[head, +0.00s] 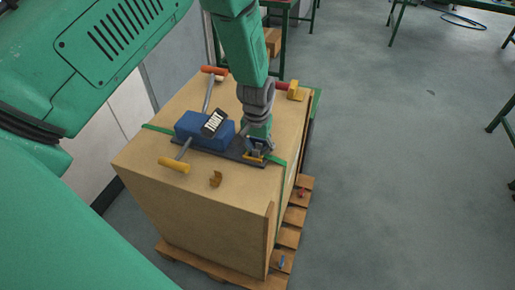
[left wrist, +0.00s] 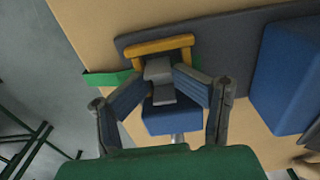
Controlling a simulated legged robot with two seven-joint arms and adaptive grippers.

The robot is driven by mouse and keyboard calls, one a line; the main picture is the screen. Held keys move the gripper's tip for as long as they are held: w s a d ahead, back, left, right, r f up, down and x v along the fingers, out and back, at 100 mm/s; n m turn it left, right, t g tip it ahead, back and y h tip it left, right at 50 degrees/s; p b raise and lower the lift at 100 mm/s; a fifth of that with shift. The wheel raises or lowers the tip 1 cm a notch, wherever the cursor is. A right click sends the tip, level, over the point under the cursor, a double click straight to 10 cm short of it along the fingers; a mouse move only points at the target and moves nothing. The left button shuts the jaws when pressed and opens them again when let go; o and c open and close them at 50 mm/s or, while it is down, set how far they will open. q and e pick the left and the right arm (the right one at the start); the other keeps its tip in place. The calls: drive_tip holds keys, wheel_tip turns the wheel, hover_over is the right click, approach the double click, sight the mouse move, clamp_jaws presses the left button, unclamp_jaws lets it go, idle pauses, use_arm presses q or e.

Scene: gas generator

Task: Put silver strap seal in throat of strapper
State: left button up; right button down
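The strapper (head: 208,130) lies on top of a large cardboard-coloured box (head: 215,215). It has a blue body, a dark label and a grey base plate, and its yellow-edged throat (left wrist: 158,45) shows in the left wrist view. A green strap (head: 278,161) runs across the box under it. My left gripper (head: 259,147) points down at the throat end. In the left wrist view its fingertips (left wrist: 160,78) close from both sides on a small grey piece, apparently the silver strap seal (left wrist: 158,68), right beside the yellow edge. Exact contact with the throat is unclear. My right gripper is out of view.
The strapper's handles have an orange grip (head: 214,70) and a yellow grip (head: 174,164). The box stands on a wooden pallet (head: 291,225).

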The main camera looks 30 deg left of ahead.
sight(255, 146)
use_arm(q)
drive_tip(key=shift+a, duration=0.25)
drive_tip(key=shift+w+r, duration=0.1)
drive_tip(key=shift+r, duration=0.05)
drive_tip(key=shift+r, duration=0.35)
wheel_tip(255, 146, up, 12)
drive_tip(key=p, duration=0.1)
drive_tip(key=shift+r, duration=0.15)
drive_tip(key=shift+a, duration=0.1)
idle(0.4)
